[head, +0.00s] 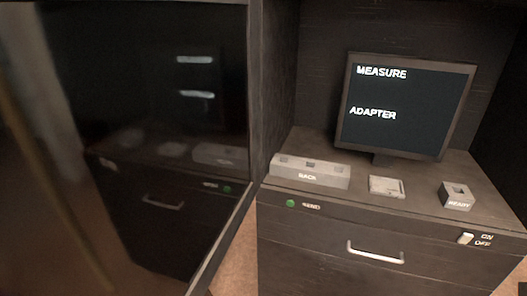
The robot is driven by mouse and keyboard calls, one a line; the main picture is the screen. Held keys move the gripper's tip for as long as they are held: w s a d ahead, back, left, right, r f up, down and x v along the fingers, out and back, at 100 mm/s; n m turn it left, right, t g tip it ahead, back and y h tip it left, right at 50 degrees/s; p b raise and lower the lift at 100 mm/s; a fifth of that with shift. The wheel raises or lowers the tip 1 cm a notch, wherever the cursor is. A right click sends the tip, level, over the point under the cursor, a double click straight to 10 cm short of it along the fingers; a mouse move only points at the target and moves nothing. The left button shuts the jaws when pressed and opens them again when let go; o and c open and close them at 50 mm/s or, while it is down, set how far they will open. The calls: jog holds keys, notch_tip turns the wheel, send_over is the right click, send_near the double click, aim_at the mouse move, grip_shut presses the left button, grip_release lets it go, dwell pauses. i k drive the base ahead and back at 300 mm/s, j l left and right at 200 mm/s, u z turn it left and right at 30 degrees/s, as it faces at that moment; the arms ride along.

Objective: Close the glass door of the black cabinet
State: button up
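The glass door (150,120) of the black cabinet (275,90) fills the left of the head view. It stands open, swung out toward me from the cabinet's left side, with its lower edge (222,245) slanting down toward the front. The dark glass mirrors the screen text, drawer handle and green button. The cabinet's front is uncovered on the right. The door's outer edge is not clearly visible, and I see no handle on it. My gripper is not in view.
Inside stand a monitor (405,105) reading "MEASURE ADAPTER", a rack block (310,171), a small light-grey piece (386,187) and a "READY" block (457,196). Below are a green button (291,203), a drawer handle (375,252) and an on/off switch (465,239).

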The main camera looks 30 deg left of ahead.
aim_at(130, 130)
jog(key=k+j, duration=0.1)
jog(key=k, duration=0.35)
jog(key=k+j+u, duration=0.1)
jog(key=k, duration=0.4)
jog(key=k+j, duration=0.1)
jog(key=k, duration=0.35)
jog(key=k+j, duration=0.15)
jog(key=j, duration=0.2)
jog(key=k+j+u, duration=0.1)
jog(key=j, duration=0.25)
jog(key=k+j, duration=0.15)
jog(key=j, duration=0.2)
jog(key=k+j+u, duration=0.1)
jog(key=j, duration=0.85)
jog(key=k+j, duration=0.1)
jog(key=j, duration=0.45)
jog(key=l, duration=0.75)
